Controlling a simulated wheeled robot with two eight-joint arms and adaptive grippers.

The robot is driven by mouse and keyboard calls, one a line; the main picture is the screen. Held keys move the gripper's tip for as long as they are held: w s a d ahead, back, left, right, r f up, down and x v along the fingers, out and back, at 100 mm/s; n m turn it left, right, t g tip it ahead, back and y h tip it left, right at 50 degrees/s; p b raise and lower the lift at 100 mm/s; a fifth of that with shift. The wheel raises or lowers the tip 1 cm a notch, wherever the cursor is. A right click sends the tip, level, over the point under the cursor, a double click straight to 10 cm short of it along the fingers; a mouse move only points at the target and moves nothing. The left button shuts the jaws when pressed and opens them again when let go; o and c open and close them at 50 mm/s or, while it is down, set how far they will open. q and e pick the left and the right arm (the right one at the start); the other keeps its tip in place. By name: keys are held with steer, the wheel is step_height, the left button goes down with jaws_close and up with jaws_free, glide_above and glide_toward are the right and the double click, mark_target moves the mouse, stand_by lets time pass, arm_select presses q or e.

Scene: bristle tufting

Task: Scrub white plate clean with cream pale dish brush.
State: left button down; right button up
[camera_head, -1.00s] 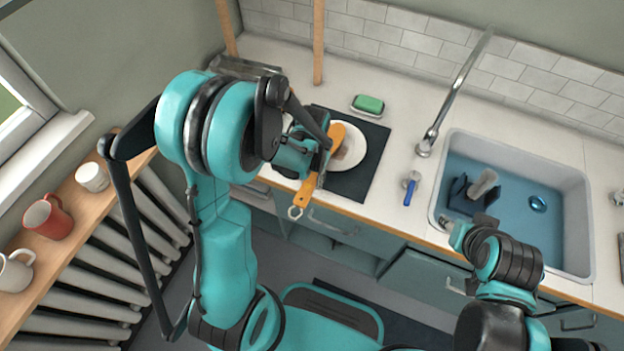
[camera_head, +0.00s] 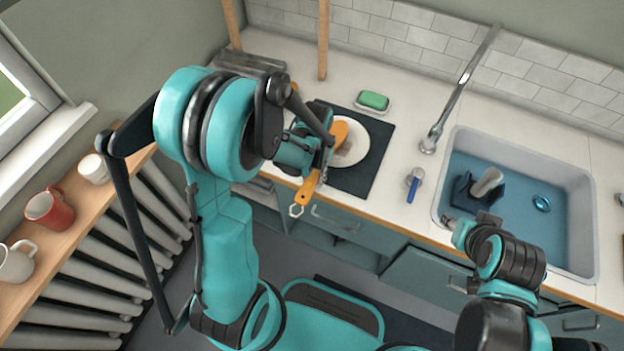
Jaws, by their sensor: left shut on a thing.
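The white plate (camera_head: 378,133) lies on a dark mat (camera_head: 349,183) on the counter. A brownish smear (camera_head: 347,153) shows on its face. My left gripper (camera_head: 322,151) is shut on a dish brush (camera_head: 308,187) at the plate's left side. The brush looks orange rather than cream, and its handle slants down past the counter edge. Its orange head (camera_head: 340,132) is over the plate's left part. Bristles are hidden, so contact is unclear. My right gripper (camera_head: 452,223) is by the sink's front left rim; its fingers are too unclear to read.
A green sponge (camera_head: 373,100) sits in a dish behind the mat. A blue-handled tool (camera_head: 413,186) lies right of the mat. The sink (camera_head: 583,225) holds a dark blue item with a grey cylinder (camera_head: 487,182). A tap (camera_head: 440,125) stands behind. Mugs (camera_head: 50,208) line the left shelf.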

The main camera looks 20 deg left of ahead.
arm_select(q)
steer(key=shift+w, duration=0.4)
steer(key=shift+s, duration=1.25)
steer(key=shift+w+d, duration=0.45)
steer(key=shift+w, duration=0.15)
steer(key=shift+w+d, duration=0.4)
steer(key=shift+w, duration=0.2)
